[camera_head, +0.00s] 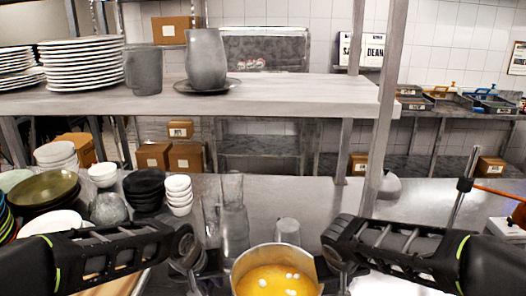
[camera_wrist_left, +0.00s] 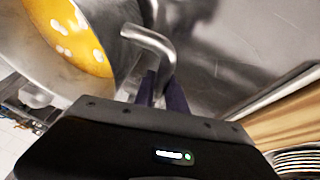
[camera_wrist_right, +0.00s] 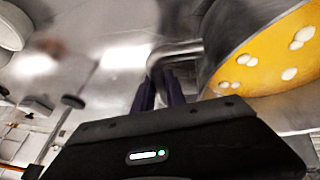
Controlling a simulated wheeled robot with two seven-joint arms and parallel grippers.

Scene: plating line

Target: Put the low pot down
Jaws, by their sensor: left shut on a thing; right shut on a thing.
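The low pot (camera_head: 276,262) is a metal pot with orange-yellow contents and several pale lumps, at the bottom middle of the head view. My left gripper (camera_head: 192,262) is at its left side, and my right gripper (camera_head: 338,262) is at its right side. In the left wrist view, the left gripper (camera_wrist_left: 158,88) is shut on the pot's bent metal handle (camera_wrist_left: 152,42). In the right wrist view, the right gripper (camera_wrist_right: 166,88) is shut on the other handle (camera_wrist_right: 172,52). Whether the pot's underside touches anything is hidden.
Clear glasses (camera_head: 234,215) and an upturned cup (camera_head: 287,231) stand just behind the pot. Stacked bowls (camera_head: 145,188) crowd the left of the steel counter (camera_head: 325,195). A shelf (camera_head: 290,88) above carries plates (camera_head: 82,62) and a grey vase (camera_head: 206,60).

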